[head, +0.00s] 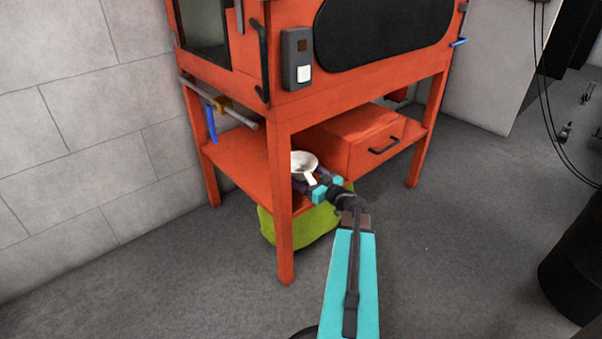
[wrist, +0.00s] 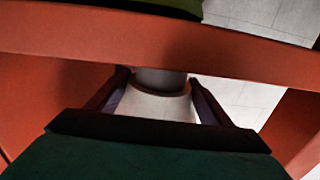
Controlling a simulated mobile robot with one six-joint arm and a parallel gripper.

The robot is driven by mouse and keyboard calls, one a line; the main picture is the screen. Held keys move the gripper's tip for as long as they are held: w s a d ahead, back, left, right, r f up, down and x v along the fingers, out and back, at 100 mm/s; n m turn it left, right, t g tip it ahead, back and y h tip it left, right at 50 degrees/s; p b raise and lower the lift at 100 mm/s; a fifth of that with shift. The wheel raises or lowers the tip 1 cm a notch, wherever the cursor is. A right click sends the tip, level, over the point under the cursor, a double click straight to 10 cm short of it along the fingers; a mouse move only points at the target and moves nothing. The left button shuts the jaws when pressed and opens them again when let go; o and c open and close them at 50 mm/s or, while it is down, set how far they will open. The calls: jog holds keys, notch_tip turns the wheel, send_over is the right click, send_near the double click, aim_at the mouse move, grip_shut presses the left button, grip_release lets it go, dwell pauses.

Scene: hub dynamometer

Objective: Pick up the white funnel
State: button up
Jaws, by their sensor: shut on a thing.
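The white funnel (head: 304,161) shows in the head view just above the orange lower shelf of the cabinet, beside the front leg. My gripper (head: 314,181) reaches in from the front right and is shut on the funnel. In the wrist view the funnel (wrist: 158,104) sits between the two dark fingers of my gripper (wrist: 160,80), with a grey narrower part beyond its pale body. Part of the funnel is hidden by the cabinet leg in the head view. I cannot tell whether it touches the shelf.
The orange cabinet's front leg (head: 283,215) stands close left of my gripper. An orange drawer box (head: 350,138) sits on the shelf to the right. A green bag (head: 300,229) lies below. Grey floor (head: 450,230) is free at right; a black drum (head: 578,255) stands beyond.

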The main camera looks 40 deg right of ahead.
jog(key=shift+r, duration=0.1)
jog(key=shift+r+p, duration=0.85)
jog(key=shift+r, duration=0.2)
jog(key=shift+r+p, duration=0.6)
jog(key=shift+r, duration=0.25)
jog(key=s+r+p, duration=0.1)
jog(key=s+p, duration=0.4)
jog(key=s, duration=1.1)
jog(key=shift+a, duration=0.2)
